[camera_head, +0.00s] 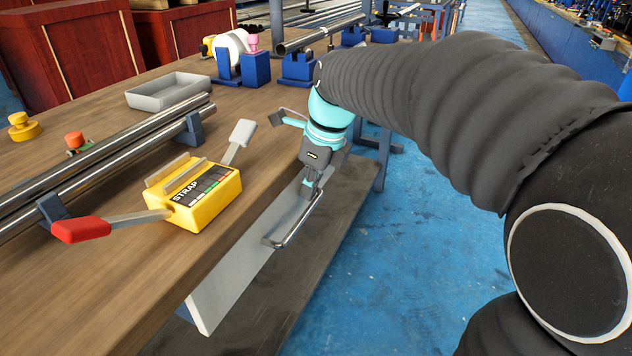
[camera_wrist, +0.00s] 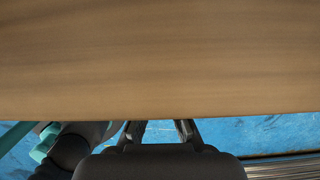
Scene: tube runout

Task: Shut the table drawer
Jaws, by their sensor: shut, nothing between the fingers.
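The table drawer's light grey front panel (camera_head: 250,255) shows below the near edge of the wooden table, with a metal bar handle (camera_head: 294,220) on its outer face. The panel's top edge lies close to the table edge, and no drawer inside shows; I cannot tell how far out it stands. My gripper (camera_head: 312,190) is shut and empty, pointing down at the far end of the handle. Whether it touches the handle or panel is unclear. In the wrist view my gripper (camera_wrist: 160,129) lies just off the table edge, over the blue floor.
The wooden table (camera_head: 110,290) bears a yellow strap tool (camera_head: 208,207) with a red-handled lever, metal tubes (camera_head: 90,160) on blue supports, a grey tray (camera_head: 168,92) and a white roll (camera_head: 232,50). A dark lower shelf (camera_head: 300,275) lies beneath. Blue floor (camera_head: 400,270) is clear at right.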

